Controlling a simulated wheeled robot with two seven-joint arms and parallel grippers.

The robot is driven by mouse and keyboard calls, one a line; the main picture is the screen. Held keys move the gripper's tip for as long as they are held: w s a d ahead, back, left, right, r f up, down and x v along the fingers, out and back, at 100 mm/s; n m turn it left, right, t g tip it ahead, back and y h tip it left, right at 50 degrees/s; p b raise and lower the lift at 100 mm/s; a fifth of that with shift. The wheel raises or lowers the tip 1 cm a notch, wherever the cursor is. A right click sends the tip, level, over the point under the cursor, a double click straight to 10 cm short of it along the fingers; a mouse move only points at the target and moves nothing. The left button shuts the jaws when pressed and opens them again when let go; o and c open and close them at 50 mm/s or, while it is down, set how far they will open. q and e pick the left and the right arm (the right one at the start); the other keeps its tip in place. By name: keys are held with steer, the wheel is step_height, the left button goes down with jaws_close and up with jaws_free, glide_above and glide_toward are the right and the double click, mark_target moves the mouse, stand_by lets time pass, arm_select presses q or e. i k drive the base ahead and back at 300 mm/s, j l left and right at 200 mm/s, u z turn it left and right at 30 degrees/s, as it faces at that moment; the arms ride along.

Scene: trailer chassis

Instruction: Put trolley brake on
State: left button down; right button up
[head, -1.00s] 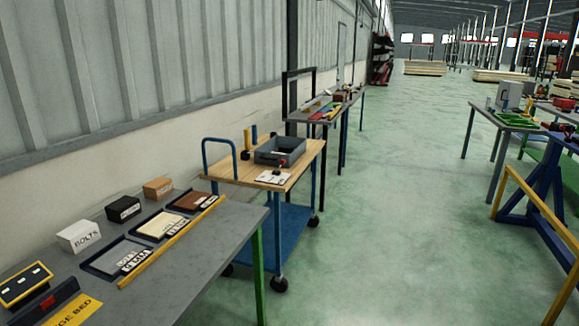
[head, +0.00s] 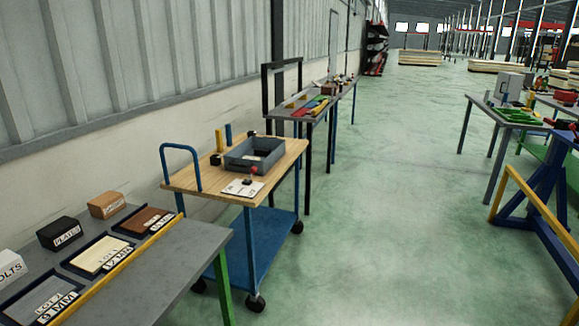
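The trolley (head: 185,181) stands in the left middle of the head view, with a wooden top, a blue lower shelf (head: 268,240), blue posts and a blue push handle (head: 181,148) at its left end. Black castors show at its feet, one at the near corner (head: 256,303) and one at the right (head: 296,227). On its top are a grey bin (head: 254,154), a white card (head: 243,188) with a small red-topped part (head: 253,170), and yellow and blue upright pieces. I cannot make out the brake or its setting. Neither of my grippers is in view.
A grey table (head: 150,270) with labelled boxes and trays stands at near left, close to the trolley. Another bench (head: 318,108) stands behind the trolley along the wall. A blue and yellow stand (head: 545,190) is at right. The green floor (head: 390,200) between is clear.

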mark_target(253, 169)
steer(key=i+l+z, duration=0.1)
steer(key=i, duration=0.35)
steer(key=i+l+z, duration=0.15)
steer(key=i, duration=0.35)
steer(key=i+l+z, duration=0.1)
steer(key=i, duration=0.4)
steer(key=l, duration=0.1)
